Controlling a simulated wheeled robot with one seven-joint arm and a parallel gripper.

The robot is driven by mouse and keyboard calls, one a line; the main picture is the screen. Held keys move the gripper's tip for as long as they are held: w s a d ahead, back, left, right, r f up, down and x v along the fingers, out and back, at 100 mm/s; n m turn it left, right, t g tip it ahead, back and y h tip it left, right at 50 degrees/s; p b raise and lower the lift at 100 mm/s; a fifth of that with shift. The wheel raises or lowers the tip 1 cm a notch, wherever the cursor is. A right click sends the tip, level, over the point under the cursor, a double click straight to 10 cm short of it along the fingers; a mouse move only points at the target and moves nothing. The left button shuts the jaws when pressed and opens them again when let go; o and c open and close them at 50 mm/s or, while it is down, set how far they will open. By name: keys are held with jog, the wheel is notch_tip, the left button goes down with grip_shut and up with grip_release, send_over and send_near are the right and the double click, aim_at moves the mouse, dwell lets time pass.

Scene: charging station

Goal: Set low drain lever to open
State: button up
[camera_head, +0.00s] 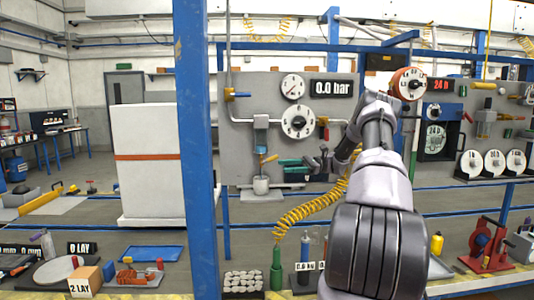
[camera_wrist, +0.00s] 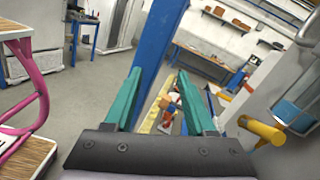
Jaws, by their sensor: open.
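The low drain lever appears to be the small yellow-and-orange handle (camera_head: 268,158) on the left panel, below a small sight-glass box and above a pale cup (camera_head: 261,185). In the wrist view a yellow handle (camera_wrist: 262,130) sticks out at the right, outside my fingers; it looks like the same lever. My gripper (camera_head: 288,164) is just right of the lever in the head view, its teal fingers pointing left. In the wrist view my gripper (camera_wrist: 158,75) is open, with nothing held between the fingers. Whether a fingertip touches the lever cannot be told.
A coiled yellow hose (camera_head: 305,211) hangs below my gripper.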

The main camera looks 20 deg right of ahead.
jog(key=s+a+r+n+g+h, duration=0.1)
jog(key=s+a+r+n+h, duration=0.1)
jog(key=s+a+r+h, duration=0.2)
jog(key=s+a+r+n+g+h, duration=0.1)
jog(key=s+a+r+n+h, duration=0.1)
jog(key=s+a+r, duration=0.3)
jog(key=shift+a+h, duration=0.9)
jog(key=shift+a, duration=1)
jog(key=shift+w, duration=0.1)
